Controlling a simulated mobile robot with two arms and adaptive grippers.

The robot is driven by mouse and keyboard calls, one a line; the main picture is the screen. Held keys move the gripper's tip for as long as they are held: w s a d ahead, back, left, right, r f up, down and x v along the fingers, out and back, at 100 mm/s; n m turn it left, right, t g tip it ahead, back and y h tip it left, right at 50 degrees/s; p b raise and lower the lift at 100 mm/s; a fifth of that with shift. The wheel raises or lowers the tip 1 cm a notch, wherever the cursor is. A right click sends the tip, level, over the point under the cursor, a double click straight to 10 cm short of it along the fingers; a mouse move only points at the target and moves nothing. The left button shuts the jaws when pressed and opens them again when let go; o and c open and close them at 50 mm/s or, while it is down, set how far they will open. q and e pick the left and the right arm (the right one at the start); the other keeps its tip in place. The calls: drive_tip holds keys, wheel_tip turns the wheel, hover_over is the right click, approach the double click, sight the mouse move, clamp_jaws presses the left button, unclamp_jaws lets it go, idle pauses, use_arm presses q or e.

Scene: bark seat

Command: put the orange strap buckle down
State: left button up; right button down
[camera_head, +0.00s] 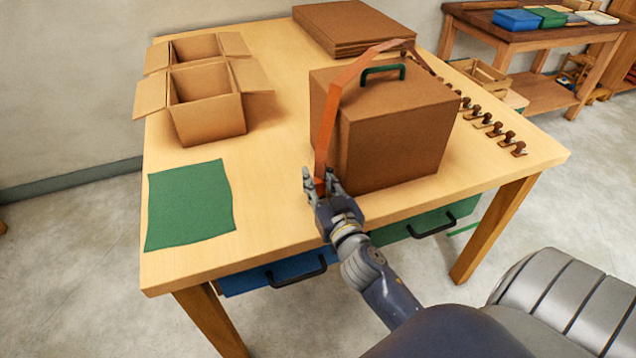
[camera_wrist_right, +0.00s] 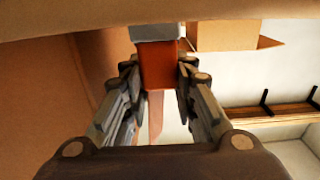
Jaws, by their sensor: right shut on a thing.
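An orange strap (camera_head: 330,125) rises along the left side of a brown box (camera_head: 395,140) and arcs over its top past a green handle (camera_head: 382,72). My right gripper (camera_head: 321,186) is at the box's front left corner, shut on the orange strap buckle at the strap's low end. In the right wrist view the orange buckle (camera_wrist_right: 158,68) sits between both fingers, with a grey piece (camera_wrist_right: 156,32) at its far end. The strap's far end behind the box is hidden. My left gripper is not in view.
A green cloth (camera_head: 190,205) lies at the table's left front. Open cardboard boxes (camera_head: 207,115) stand behind it. Several small brown pieces (camera_head: 497,130) line the right edge. Blue (camera_head: 270,277) and green (camera_head: 425,222) drawers are under the front edge. The table's middle is clear.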

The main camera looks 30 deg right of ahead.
drive_tip(key=shift+f, duration=0.2)
drive_tip(key=c, duration=1.7)
unclamp_jaws()
drive_tip(key=shift+f, duration=0.1)
drive_tip(key=o, duration=0.4)
